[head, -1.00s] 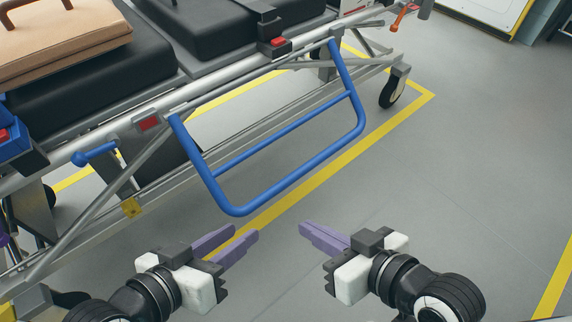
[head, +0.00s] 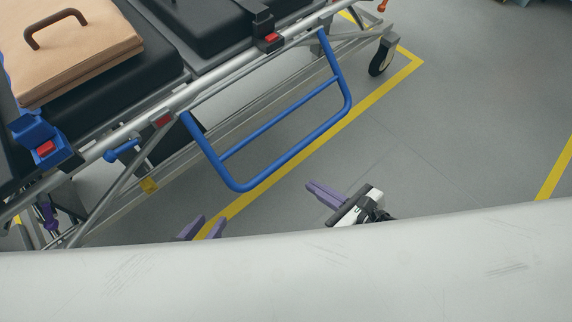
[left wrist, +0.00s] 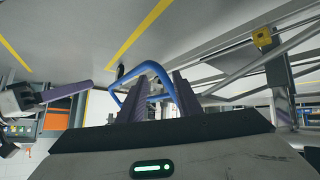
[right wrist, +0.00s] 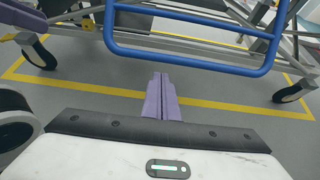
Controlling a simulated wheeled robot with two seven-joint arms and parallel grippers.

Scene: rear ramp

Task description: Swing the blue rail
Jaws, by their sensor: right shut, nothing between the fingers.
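The blue rail (head: 290,157) is a tubular loop hanging out and down from the near side of the stretcher (head: 218,82). It also shows in the left wrist view (left wrist: 150,68) beyond the fingers and in the right wrist view (right wrist: 190,60) ahead of them. My left gripper (head: 208,222) is open, below the rail's lower left corner; I see no contact. My right gripper (head: 310,187) is shut and empty, below and to the right of the rail's lower bar, apart from it. A close pale surface hides most of both arms in the head view.
A tan case (head: 75,50) lies on the stretcher's black mattress. A blue lever (head: 122,150) juts out left of the rail, and a wheel (head: 382,58) stands at the right. Yellow lines (head: 372,102) mark the grey floor, which is clear at right.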

